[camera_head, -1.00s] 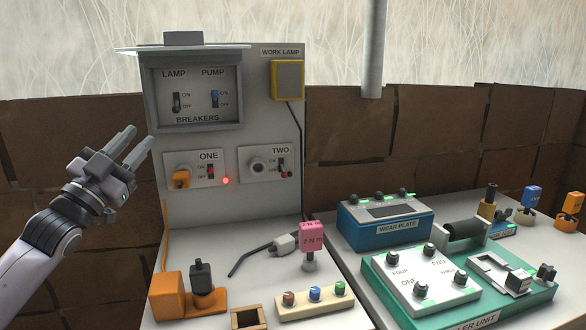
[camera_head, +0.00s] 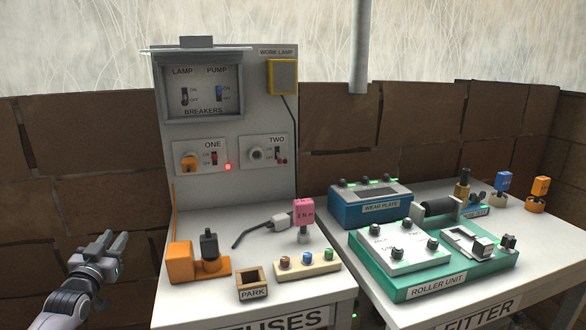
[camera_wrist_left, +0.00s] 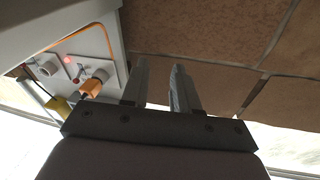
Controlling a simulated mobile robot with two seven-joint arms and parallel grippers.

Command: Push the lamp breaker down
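The lamp breaker (camera_head: 185,96) is a small dark toggle under the LAMP label, in the grey hooded breaker box (camera_head: 204,113) on the upright panel. It is too small to tell for sure whether its lever is up or down. My left gripper (camera_head: 116,242) is low at the left, left of the panel and well below the breakers, touching nothing. In the left wrist view its two fingers (camera_wrist_left: 160,85) are apart with nothing between them. My right gripper is not in view.
The hood juts out above the breakers. Below are switch ONE (camera_head: 214,158) with an orange plug (camera_head: 189,163) and lit red light, and switch TWO (camera_head: 277,153). An orange block (camera_head: 180,262) stands on the bench's left. Space beside the panel is free.

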